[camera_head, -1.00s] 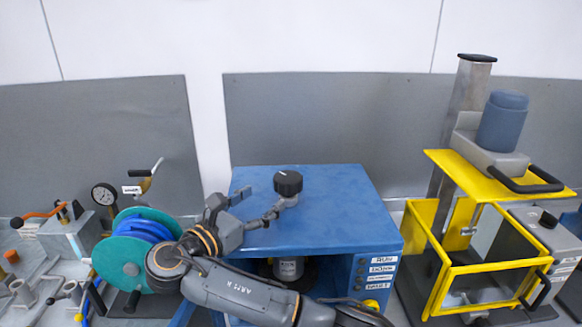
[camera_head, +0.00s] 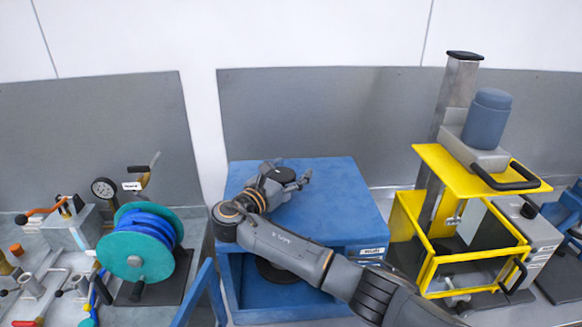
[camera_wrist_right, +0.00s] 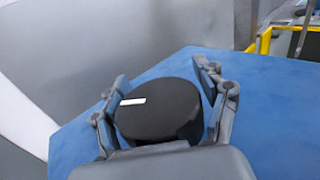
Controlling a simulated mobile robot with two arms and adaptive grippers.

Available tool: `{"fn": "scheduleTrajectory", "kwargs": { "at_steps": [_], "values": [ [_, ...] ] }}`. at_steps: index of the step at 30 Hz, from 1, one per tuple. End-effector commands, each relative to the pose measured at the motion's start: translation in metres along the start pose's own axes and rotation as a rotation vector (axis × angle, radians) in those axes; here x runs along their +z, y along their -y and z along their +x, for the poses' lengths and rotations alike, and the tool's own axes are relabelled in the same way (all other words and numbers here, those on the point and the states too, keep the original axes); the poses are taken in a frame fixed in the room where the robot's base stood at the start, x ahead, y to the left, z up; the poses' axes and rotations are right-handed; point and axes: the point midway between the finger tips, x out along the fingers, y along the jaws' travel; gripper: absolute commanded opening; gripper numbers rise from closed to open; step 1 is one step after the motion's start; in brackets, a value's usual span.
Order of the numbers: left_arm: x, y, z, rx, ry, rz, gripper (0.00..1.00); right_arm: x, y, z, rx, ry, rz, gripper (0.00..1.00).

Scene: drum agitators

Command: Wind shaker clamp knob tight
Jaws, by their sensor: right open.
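The clamp knob, a black round knob (camera_wrist_right: 158,112) with a white mark on its top, stands above the flat blue top of the shaker housing (camera_head: 335,205). In the head view the knob (camera_head: 283,174) is partly hidden by my right gripper (camera_head: 288,173). My right gripper is open around the knob. In the wrist view its two fingers (camera_wrist_right: 163,88) stand on the left and right of the knob. My left gripper is not in view.
A teal reel with blue hose (camera_head: 137,245) stands left of the shaker, with a pressure gauge (camera_head: 104,190) behind it. A yellow-framed machine (camera_head: 470,245) stands to the right. A grey panel (camera_head: 330,115) is behind. The blue top is otherwise clear.

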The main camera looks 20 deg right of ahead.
Motion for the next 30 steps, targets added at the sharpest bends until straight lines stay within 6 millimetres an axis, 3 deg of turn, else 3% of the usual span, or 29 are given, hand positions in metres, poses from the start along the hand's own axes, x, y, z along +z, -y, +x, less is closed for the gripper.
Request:
{"fn": "scheduleTrajectory", "kwargs": {
  "at_steps": [7,14,30],
  "values": [
    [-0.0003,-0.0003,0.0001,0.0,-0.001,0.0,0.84,-0.0002,0.0001,0.0009,-0.001,0.0,0.0,0.73],
    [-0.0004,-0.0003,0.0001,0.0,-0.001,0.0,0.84,0.0,0.0001,0.0006,-0.001,0.0,0.0,0.26],
    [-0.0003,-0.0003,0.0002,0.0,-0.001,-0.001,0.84,-0.0014,-0.0005,-0.0011,0.002,-0.002,0.0,0.15]
  ]
}}
